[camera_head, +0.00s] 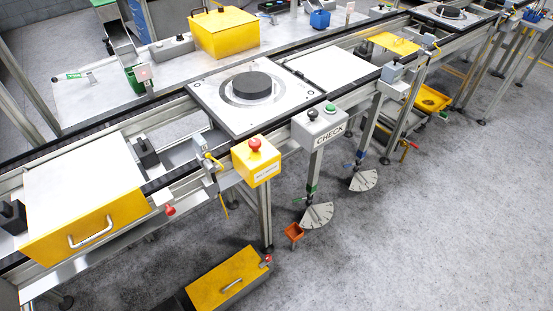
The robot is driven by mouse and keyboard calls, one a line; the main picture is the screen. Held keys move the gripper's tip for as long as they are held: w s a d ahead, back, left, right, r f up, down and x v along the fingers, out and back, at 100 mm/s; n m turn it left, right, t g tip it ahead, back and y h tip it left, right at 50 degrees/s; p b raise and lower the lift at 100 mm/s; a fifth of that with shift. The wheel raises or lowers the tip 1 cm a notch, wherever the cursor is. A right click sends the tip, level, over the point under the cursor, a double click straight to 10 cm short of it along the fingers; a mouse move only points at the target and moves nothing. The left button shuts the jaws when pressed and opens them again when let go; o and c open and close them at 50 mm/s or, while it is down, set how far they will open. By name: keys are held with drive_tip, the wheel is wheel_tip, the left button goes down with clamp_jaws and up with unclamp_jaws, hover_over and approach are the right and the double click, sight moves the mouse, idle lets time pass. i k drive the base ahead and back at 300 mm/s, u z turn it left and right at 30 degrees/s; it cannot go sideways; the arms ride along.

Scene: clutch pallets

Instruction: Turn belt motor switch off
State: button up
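A yellow control box (257,168) with a red mushroom button (255,145) is mounted on the front side of the conveyor, near the middle of the view. It has a small white label on its front that is too small to read, so I cannot tell for sure that it is the belt motor switch. To its right is a grey box (318,127) marked CHECK, with a dark knob (312,115) and a green button (330,107) on top. My gripper is not in view, and nothing is touching either box.
The conveyor (20,153) runs diagonally, carrying a pallet (213,90) with a dark disc (252,86). Open floor (430,230) lies to the right.

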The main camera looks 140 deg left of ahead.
sight(254, 143)
drive_tip(key=u, duration=4.6)
